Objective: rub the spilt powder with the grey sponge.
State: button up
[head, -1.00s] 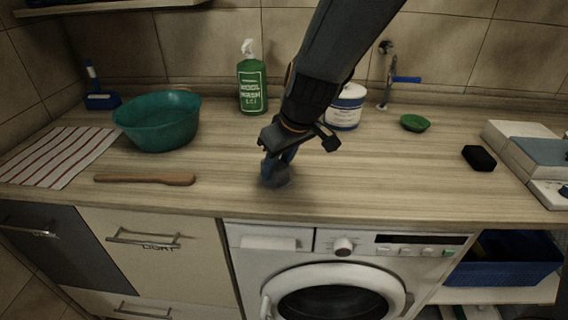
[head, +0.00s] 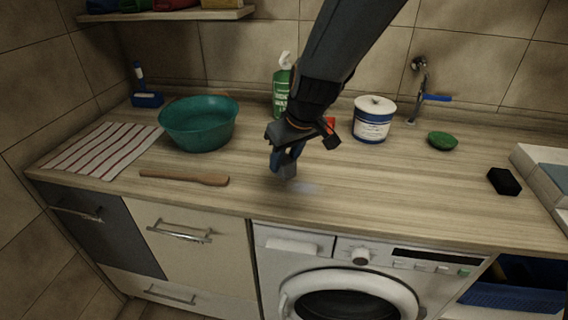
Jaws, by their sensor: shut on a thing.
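My gripper (head: 285,170) is low over the wooden worktop, in the middle, a little right of the wooden spoon's wide end. It is shut on a small greyish thing at its tips, which looks like the grey sponge (head: 290,174); the fingers hide most of it. I cannot tell whether the sponge touches the worktop. The spilt powder (head: 307,188) is a faint pale bluish patch on the wood, just right of and in front of the gripper tips.
Left are a wooden spoon (head: 185,177), teal basin (head: 198,135) and striped cloth (head: 100,150). Behind are a green bottle (head: 281,95) and a white-blue tub (head: 372,128). Right are a green dish (head: 442,140) and a black block (head: 504,181). The worktop between powder and block is clear.

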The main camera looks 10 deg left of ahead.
jog(key=shift+r+p, duration=1.2)
jog(key=shift+r, duration=0.8)
jog(key=shift+d+f+b, duration=0.15)
jog(key=shift+b, duration=0.3)
